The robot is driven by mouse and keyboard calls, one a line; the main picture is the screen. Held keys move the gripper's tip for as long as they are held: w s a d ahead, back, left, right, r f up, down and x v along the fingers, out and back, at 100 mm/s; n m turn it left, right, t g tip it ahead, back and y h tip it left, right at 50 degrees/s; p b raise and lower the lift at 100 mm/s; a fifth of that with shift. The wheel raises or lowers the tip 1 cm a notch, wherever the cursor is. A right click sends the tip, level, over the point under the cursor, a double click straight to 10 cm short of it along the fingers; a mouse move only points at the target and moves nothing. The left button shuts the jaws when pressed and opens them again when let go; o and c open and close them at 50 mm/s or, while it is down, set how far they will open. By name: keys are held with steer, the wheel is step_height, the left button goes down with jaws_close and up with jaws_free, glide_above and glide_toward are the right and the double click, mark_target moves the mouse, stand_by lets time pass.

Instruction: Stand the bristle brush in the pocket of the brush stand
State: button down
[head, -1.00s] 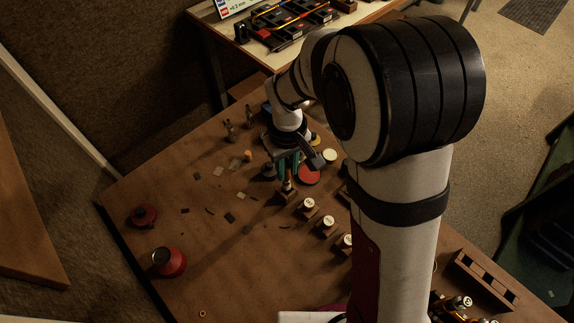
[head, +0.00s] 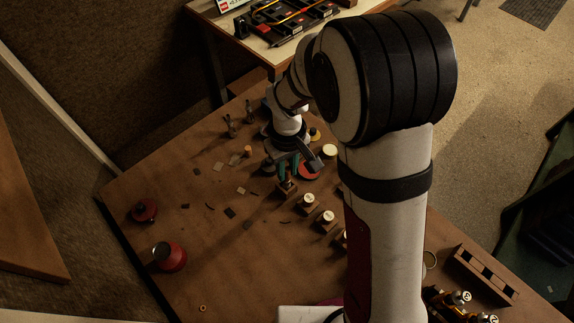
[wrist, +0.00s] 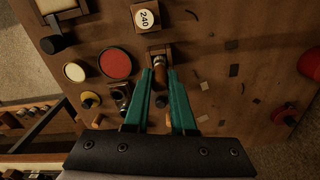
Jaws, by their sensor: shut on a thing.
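My gripper (wrist: 162,76) has teal fingers and is shut on the bristle brush (wrist: 160,72), whose brown handle shows between the fingertips in the wrist view. The brush stand (wrist: 157,49) is a small wooden block just beyond the fingertips. In the head view my gripper (head: 287,172) is low over the stand (head: 287,189), with the brush mostly hidden between the fingers. The brush's lower end is at the stand, but I cannot tell how deep it sits in the pocket.
A block labelled 240 (wrist: 146,17) stands close beyond the stand. A red disc (wrist: 115,60) and a pale yellow lid (wrist: 74,72) lie to the left in the wrist view. Small flat scraps (head: 230,212) lie on the table. Red pots (head: 169,257) stand at the left.

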steer(key=shift+f, duration=0.65)
steer(key=shift+c, duration=1.8)
jaws_free()
steer(key=shift+r, duration=3.5)
